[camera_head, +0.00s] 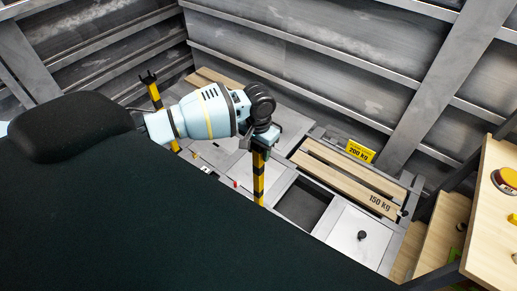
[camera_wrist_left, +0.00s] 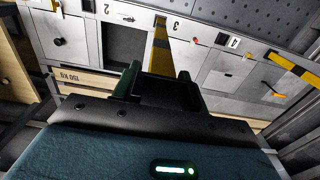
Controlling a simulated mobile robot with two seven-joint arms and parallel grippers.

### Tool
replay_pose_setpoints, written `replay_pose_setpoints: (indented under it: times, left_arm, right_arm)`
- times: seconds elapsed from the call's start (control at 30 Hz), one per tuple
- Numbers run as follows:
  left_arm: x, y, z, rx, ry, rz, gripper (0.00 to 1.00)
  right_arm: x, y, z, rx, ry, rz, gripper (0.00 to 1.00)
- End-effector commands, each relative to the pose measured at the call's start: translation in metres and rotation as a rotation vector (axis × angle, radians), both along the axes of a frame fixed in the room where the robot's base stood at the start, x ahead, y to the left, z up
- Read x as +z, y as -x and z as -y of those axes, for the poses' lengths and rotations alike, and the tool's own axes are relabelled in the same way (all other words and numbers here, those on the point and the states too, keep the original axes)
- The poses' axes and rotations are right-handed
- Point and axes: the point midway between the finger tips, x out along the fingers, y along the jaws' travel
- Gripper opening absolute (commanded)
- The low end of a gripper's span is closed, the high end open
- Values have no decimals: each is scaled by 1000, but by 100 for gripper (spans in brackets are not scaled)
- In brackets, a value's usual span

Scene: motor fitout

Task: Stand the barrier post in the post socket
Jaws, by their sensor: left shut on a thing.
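A yellow-and-black barrier post (camera_head: 258,182) hangs roughly upright below my left gripper (camera_head: 262,146), which is shut on its upper part. In the left wrist view, the same post (camera_wrist_left: 160,52) runs away from between the dark fingers of my left gripper (camera_wrist_left: 158,92). Its lower end is close to the panelled deck; I cannot tell whether it touches or sits in a socket. A second striped post (camera_head: 155,96) with a black forked top stands further left, partly behind my arm. It also shows in the left wrist view (camera_wrist_left: 294,68). I cannot make out the post socket.
The deck has grey lidded panels, one with a black knob (camera_head: 362,235), and an open dark compartment (camera_head: 302,204) right of the held post. Wooden slats (camera_head: 345,180) marked 150 kg and a yellow 200 kg sign (camera_head: 360,151) lie beyond. A wooden shelf (camera_head: 490,225) stands at right.

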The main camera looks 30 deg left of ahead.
Motion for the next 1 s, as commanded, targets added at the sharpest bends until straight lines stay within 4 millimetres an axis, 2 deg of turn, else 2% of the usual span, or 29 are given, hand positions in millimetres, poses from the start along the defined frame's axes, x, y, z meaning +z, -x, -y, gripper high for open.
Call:
replay_pose_setpoints:
  times: [0.77, 0.8, 1.0]
  left_arm:
    - [-2, -1, 0, 0, 1, 4, 0]
    - [-2, -1, 0, 0, 1, 4, 46]
    - [-3, -1, 0, 0, 1, 3, 69]
  right_arm:
    - [1, -1, -2, -7, -6, 3, 36]
    - [1, -1, -2, -6, -6, 3, 36]
    - [1, -1, -1, -2, -3, 2, 36]
